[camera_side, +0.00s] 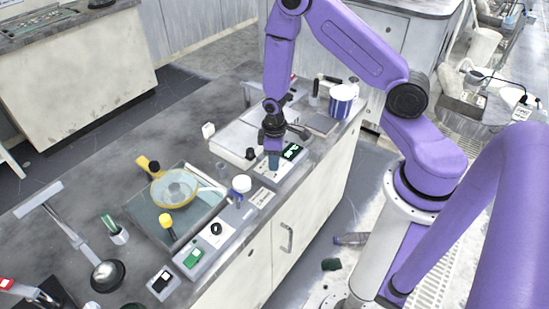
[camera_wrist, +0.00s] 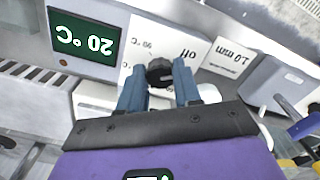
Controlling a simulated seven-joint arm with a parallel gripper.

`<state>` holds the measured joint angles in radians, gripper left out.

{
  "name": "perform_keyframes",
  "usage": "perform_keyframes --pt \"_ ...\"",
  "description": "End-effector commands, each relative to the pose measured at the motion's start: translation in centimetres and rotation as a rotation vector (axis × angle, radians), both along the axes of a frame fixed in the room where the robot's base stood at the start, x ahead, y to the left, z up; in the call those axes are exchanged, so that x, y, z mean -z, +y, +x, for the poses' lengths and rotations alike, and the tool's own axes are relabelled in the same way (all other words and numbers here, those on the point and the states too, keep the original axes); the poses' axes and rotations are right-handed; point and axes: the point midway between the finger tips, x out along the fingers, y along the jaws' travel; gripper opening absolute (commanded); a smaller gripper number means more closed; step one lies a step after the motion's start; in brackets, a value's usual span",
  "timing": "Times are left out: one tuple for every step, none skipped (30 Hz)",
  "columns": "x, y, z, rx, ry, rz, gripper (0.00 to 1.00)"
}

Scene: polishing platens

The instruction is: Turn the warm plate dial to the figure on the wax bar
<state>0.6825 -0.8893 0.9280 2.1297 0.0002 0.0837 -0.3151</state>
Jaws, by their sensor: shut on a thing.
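My gripper (camera_side: 273,165) points down at a white control panel in the side view. In the wrist view its blue fingers (camera_wrist: 160,78) are shut on a black dial (camera_wrist: 159,69), one finger on each side. The dial sits on a white face printed "off" and with figures too small to read surely. Beside it a green display (camera_wrist: 86,40) reads 20 °C, upside down in this view; it also shows in the side view (camera_side: 292,151). In the side view the gripper hides the dial. I cannot make out the wax bar or its figure.
A white label (camera_wrist: 230,57) with print lies near the dial. In the side view, a round yellow-handled dish (camera_side: 175,188) stands on a glass-like plate at left. A white-capped jar (camera_side: 241,186) stands close to the panel. A blue-striped pot (camera_side: 341,101) stands behind.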

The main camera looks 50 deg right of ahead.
Motion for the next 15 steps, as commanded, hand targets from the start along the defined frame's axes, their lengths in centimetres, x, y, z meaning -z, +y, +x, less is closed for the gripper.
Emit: perform_keyframes --pt "-0.03 0.03 -0.04 0.044 0.002 0.0 0.02" --pt "-0.04 0.05 -0.05 0.073 0.002 0.0 0.02" --pt "-0.04 0.07 -0.05 0.111 0.002 0.0 0.02" --pt "-0.04 0.05 -0.07 0.141 0.002 0.0 0.02" --pt "-0.04 0.09 -0.06 0.169 0.002 -0.001 0.02" --pt "-0.04 0.07 -0.06 0.208 0.001 0.0 0.02" --pt "-0.04 0.11 -0.05 0.236 0.001 0.0 0.02" --pt "-0.04 0.1 -0.05 0.264 0.002 -0.001 0.02" --pt "-0.04 0.12 -0.07 0.302 0.002 -0.001 0.02" --pt "-0.04 0.13 -0.08 0.33 0.002 0.0 0.02" --pt "-0.04 0.12 -0.09 0.358 0.002 0.0 0.02" --pt "-0.04 0.15 -0.08 0.394 0.002 -0.001 0.02" --pt "-0.04 0.15 -0.08 0.421 0.001 0.0 0.02" --pt "-0.04 0.14 -0.07 0.447 0.001 0.0 0.02" --pt "-0.04 0.17 -0.06 0.48 0.001 0.0 0.02"
